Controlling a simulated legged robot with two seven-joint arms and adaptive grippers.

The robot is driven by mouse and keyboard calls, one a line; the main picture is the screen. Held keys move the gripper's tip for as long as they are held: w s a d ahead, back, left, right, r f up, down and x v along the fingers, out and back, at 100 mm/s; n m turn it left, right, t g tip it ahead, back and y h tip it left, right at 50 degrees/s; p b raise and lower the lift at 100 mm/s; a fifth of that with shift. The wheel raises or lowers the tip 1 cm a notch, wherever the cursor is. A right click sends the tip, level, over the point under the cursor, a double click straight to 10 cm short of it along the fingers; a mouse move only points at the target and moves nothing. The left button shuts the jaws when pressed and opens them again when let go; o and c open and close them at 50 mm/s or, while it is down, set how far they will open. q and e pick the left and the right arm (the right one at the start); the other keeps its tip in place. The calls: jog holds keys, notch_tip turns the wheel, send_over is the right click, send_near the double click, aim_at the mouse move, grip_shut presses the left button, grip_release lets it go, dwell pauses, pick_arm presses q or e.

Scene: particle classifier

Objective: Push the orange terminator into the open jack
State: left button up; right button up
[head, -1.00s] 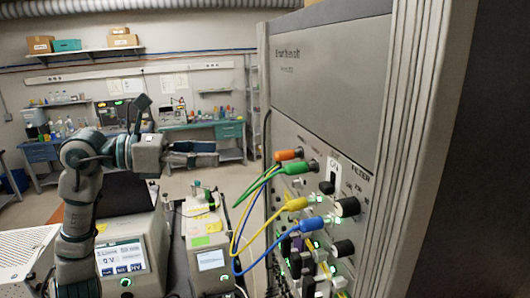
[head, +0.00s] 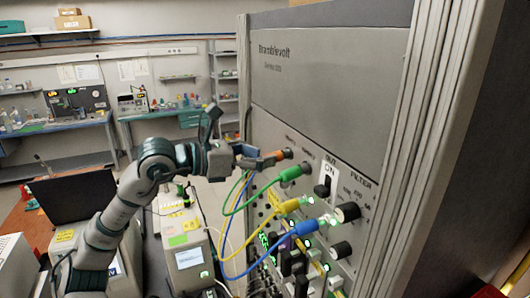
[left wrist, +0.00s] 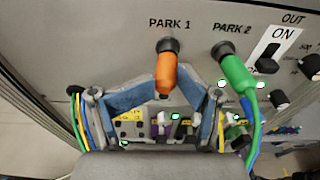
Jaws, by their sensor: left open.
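The orange terminator (head: 282,154) sticks out of the panel at the upper left of the rack. In the left wrist view the terminator (left wrist: 166,76) sits in the socket under the label PARK 1. My left gripper (head: 262,160) is at the terminator, with its blue fingers pointing at the panel. In the left wrist view the open gripper (left wrist: 168,84) has one finger on each side of the terminator; whether they touch it I cannot tell. I cannot make out which jack is the open one. My right gripper is not in view.
A green plug (head: 290,173) sits in PARK 2, close beside the orange one. Yellow (head: 290,206) and blue (head: 305,229) plugs with looping cables are lower on the panel. Black knobs (head: 347,212) are to the right. A bench instrument (head: 188,258) stands left of the rack.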

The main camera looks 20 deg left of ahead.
pick_arm(q)
jog(key=shift+a+f, duration=0.1)
jog(key=shift+a, duration=0.25)
jog(key=shift+d+r, duration=0.2)
jog(key=shift+d, duration=0.95)
jog(key=c, duration=0.7)
jog(key=shift+d, duration=0.2)
jog(key=shift+c, duration=0.7)
jog(key=shift+a, duration=0.15)
jog(key=shift+w+a+f, duration=0.1)
jog(key=shift+a, duration=0.3)
jog(key=shift+c, duration=0.6)
jog(key=shift+s+d, duration=0.15)
jog(key=shift+s, duration=0.1)
grip_shut()
jog(key=shift+o, duration=0.8)
grip_release()
grip_shut()
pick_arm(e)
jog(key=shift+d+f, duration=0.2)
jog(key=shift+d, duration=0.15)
